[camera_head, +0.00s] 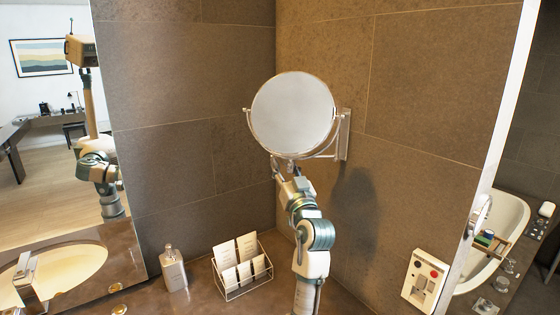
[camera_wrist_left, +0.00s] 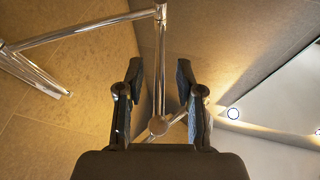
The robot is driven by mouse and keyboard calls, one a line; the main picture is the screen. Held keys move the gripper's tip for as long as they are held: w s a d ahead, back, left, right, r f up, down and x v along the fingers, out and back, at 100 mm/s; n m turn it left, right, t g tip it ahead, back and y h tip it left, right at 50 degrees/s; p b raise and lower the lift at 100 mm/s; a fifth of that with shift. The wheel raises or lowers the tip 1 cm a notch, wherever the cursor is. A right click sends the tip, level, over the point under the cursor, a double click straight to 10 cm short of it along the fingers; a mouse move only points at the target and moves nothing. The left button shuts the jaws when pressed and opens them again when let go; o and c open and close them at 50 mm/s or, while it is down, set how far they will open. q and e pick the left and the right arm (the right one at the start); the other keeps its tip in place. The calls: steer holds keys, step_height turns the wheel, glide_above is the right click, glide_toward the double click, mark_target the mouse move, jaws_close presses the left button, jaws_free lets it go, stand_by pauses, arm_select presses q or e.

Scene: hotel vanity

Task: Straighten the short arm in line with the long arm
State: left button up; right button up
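A round vanity mirror (camera_head: 292,114) in a chrome yoke hangs from a wall bracket (camera_head: 344,134). My left gripper (camera_head: 282,170) is just below the mirror's lower edge. In the left wrist view, a long chrome arm (camera_wrist_left: 85,30) runs from the left to a joint at the top. A shorter chrome bar (camera_wrist_left: 160,70) goes down from that joint at an angle to it, ending at a round knob (camera_wrist_left: 158,125). My left gripper's fingers (camera_wrist_left: 159,75) are apart, one each side of the bar, with gaps visible. I cannot tell how deep the bar sits. My right gripper is out of view.
A soap bottle (camera_head: 173,269) and a wire rack of cards (camera_head: 243,270) stand on the counter, left of my arm. A wall panel with a red button (camera_head: 427,280) is at right. Tiled walls meet behind the mirror. A sink (camera_head: 60,270) is at left.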

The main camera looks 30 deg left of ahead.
arm_select(q)
steer(key=shift+x, duration=1.1)
steer(key=shift+a, duration=0.3)
jaws_close()
steer(key=shift+s+d+r, duration=0.1)
steer(key=shift+d, duration=0.35)
steer(key=shift+s+r, duration=0.1)
steer(key=shift+r, duration=0.05)
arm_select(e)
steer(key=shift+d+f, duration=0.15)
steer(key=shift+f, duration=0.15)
